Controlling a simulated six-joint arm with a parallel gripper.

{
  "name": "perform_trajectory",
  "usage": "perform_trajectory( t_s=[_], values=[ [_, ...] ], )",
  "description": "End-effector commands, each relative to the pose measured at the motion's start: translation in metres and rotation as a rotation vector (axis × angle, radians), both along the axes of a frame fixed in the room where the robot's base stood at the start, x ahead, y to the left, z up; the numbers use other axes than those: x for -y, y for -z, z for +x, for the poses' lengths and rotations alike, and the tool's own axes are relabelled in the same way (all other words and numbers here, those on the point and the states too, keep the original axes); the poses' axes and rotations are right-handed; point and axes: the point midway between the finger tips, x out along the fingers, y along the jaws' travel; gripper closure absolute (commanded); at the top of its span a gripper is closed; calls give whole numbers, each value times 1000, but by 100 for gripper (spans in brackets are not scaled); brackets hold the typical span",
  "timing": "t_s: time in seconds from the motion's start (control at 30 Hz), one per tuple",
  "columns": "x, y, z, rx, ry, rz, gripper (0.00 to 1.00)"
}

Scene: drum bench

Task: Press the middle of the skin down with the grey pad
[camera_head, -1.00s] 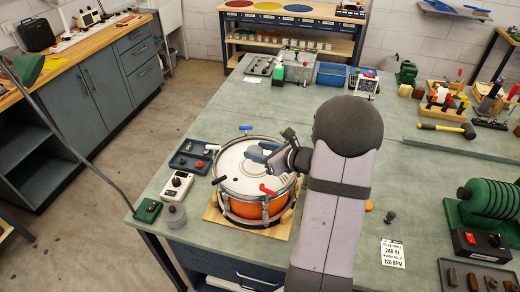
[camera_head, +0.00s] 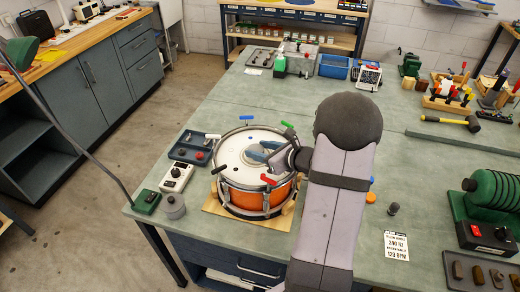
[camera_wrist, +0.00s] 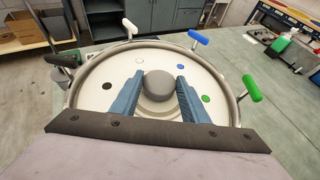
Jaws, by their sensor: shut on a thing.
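The drum (camera_head: 256,195) has an orange shell and a pale skin (camera_head: 232,158) inside a metal hoop. My gripper (camera_head: 262,150) is over the skin, reaching in from the right. In the wrist view, my gripper's (camera_wrist: 160,76) two blue fingers are shut on the grey pad (camera_wrist: 157,85), which has a rounded knob on a wider round base. The pad is over about the middle of the skin (camera_wrist: 105,85). I cannot tell whether its underside touches the skin. The fingers hide the pad in the head view.
Coloured handles stand around the hoop, including a red one (camera_head: 269,179), a blue one (camera_wrist: 199,38) and a green one (camera_wrist: 251,88). A dark tray (camera_head: 188,148), a white box with a knob (camera_head: 176,178) and a grey pot (camera_head: 173,207) stand left of the drum.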

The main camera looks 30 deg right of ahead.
Motion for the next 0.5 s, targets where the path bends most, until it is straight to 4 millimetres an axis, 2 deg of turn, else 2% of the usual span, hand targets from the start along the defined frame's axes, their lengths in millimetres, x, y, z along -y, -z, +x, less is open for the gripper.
perform_trajectory(
  t_s=[0.5],
  values=[
    [0,3,0,1,0,0,84]
  ],
)
